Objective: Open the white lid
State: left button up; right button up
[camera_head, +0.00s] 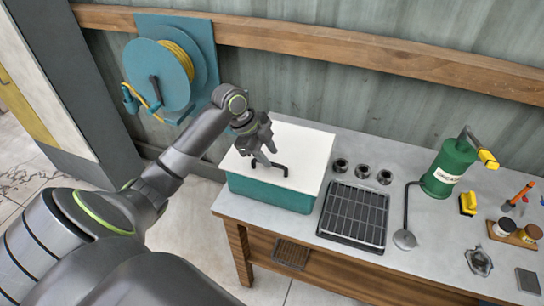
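The white lid (312,151) lies flat on a teal box (268,194) at the left end of the workbench. A dark bent handle (283,169) stands on top of the lid. My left gripper (264,154) is over the lid, pointing down at the left end of the handle. Its fingers look apart, with nothing clearly held between them. I cannot tell whether they touch the handle. The gripper hides part of the lid and handle. My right gripper is not in view.
A black rack tray (353,214) and several small dark cups (362,171) are right of the box on the workbench (408,184). A green canister (450,167) stands further right, with small tools beyond it. A teal hose reel (161,75) hangs on the wall behind.

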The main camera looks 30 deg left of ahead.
pick_arm(q)
jog(key=shift+x, duration=1.5)
grip_shut()
